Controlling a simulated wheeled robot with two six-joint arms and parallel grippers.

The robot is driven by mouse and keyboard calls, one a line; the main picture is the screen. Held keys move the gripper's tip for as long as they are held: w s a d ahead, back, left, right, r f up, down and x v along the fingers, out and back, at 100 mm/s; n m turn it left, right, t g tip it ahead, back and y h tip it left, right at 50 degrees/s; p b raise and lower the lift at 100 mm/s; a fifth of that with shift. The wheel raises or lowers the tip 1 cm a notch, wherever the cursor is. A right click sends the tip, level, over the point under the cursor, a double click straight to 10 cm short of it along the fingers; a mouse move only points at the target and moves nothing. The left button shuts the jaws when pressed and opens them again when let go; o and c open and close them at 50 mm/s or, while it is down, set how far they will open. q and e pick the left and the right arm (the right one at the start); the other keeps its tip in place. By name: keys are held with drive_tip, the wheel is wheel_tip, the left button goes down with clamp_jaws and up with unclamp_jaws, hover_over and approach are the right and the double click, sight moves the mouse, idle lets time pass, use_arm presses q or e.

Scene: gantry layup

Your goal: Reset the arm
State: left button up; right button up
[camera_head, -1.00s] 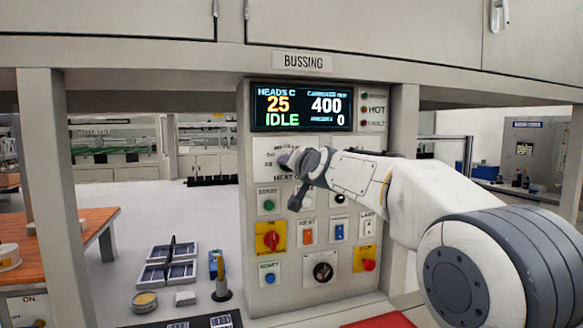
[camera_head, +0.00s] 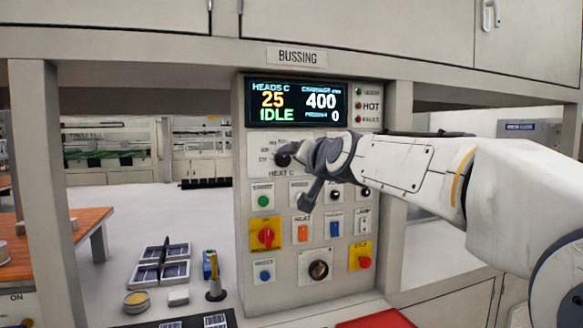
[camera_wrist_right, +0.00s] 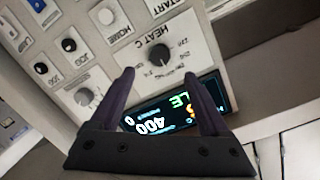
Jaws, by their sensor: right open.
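My right gripper (camera_head: 301,153) is in front of the upper part of the control panel (camera_head: 285,288), at the HEAT C dial. The dark HEAT C knob (camera_head: 283,154) shows just left of the fingertips. In the right wrist view my right gripper (camera_wrist_right: 157,76) is open with nothing between its two dark fingers. The HEAT C knob (camera_wrist_right: 159,54) is beyond the fingertips, between their lines, and looks apart from them. The display (camera_head: 296,103) reads 25, IDLE, 400 and 0. My left gripper is not in view.
Below the dial are a green button (camera_head: 263,201), a red rotary switch (camera_head: 266,236) on yellow, a blue button (camera_head: 265,275), and a red button (camera_head: 364,262). An overhead cabinet (camera_head: 400,35) hangs above. A red surface (camera_head: 375,319) lies below the panel.

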drive_tip(key=shift+s+d+r, duration=0.1)
drive_tip(key=shift+s+d, duration=0.15)
drive_tip(key=shift+s, duration=0.45)
drive_tip(key=s+d+f+n+g+h, duration=0.1)
drive_tip(key=s+d+f+g, duration=0.25)
drive_tip(key=f, duration=0.85)
drive_tip(key=s+d+f+g+h, duration=0.2)
drive_tip(key=s+d+f+g, duration=0.15)
drive_tip(key=f, duration=0.85)
drive_tip(key=s+d+f+n+g+h, duration=0.15)
drive_tip(key=s+d+f, duration=0.3)
drive_tip(key=f, duration=0.65)
drive_tip(key=s+d+f+g, duration=0.2)
drive_tip(key=s+f, duration=0.4)
drive_tip(key=s, duration=0.1)
drive_tip(key=s+d+f+g, duration=0.2)
drive_tip(key=s+f+g, duration=0.1)
drive_tip(key=s+f, duration=0.3)
drive_tip(key=s+a+r+n+g+p, duration=0.2)
drive_tip(key=s+a+r+n+p, duration=0.2)
drive_tip(key=s+a+r+n, duration=0.4)
drive_tip(key=s+a+r, duration=0.3)
drive_tip(key=s+a, duration=0.3)
drive_tip(key=shift+s, duration=0.3)
